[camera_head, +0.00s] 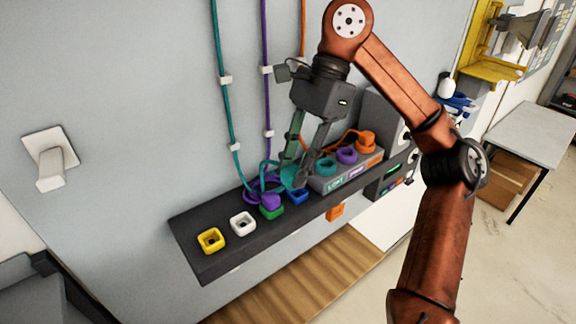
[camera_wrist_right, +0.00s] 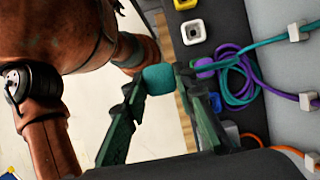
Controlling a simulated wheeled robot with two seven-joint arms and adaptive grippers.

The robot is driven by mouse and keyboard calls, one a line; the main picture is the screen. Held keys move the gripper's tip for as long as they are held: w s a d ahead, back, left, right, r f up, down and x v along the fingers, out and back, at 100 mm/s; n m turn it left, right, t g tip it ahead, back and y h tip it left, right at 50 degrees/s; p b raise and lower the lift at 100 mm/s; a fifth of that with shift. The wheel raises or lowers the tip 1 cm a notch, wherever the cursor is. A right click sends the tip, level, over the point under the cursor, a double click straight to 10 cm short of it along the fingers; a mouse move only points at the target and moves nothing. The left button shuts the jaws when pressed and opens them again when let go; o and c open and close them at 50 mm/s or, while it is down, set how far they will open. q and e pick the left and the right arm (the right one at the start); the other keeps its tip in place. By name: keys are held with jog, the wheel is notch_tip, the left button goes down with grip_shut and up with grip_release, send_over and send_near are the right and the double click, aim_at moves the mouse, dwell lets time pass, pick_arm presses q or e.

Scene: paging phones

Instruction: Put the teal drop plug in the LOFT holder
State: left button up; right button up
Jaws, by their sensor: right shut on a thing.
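My right gripper (camera_head: 296,180) is shut on the teal drop plug (camera_head: 288,177), just above the dark shelf near the blue socket. In the right wrist view, the teal plug (camera_wrist_right: 160,79) sits between the fingertips of my right gripper (camera_wrist_right: 158,85). The LOFT holder (camera_head: 326,167) is a teal ring on the grey block, behind its LOFT label and just right of the gripper. No plug shows clearly in it. My left gripper is not in view.
The dark shelf (camera_head: 205,267) carries yellow (camera_head: 210,241), white (camera_head: 242,223), green (camera_head: 270,211) and blue (camera_head: 298,197) sockets. A purple plug (camera_head: 270,201) sits at the green one. Purple (camera_head: 346,155) and orange (camera_head: 366,147) holders stand beside LOFT. Loose teal and purple cords lie behind.

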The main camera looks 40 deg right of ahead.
jog(key=w+d, duration=0.4)
jog(key=d, duration=0.4)
jog(key=w+d+p, duration=0.1)
jog(key=w+d, duration=0.3)
jog(key=d, duration=0.5)
jog(key=shift+w+d+p, duration=0.15)
jog(key=shift+w+p, duration=0.05)
jog(key=shift+p, duration=0.1)
dwell(0.4)
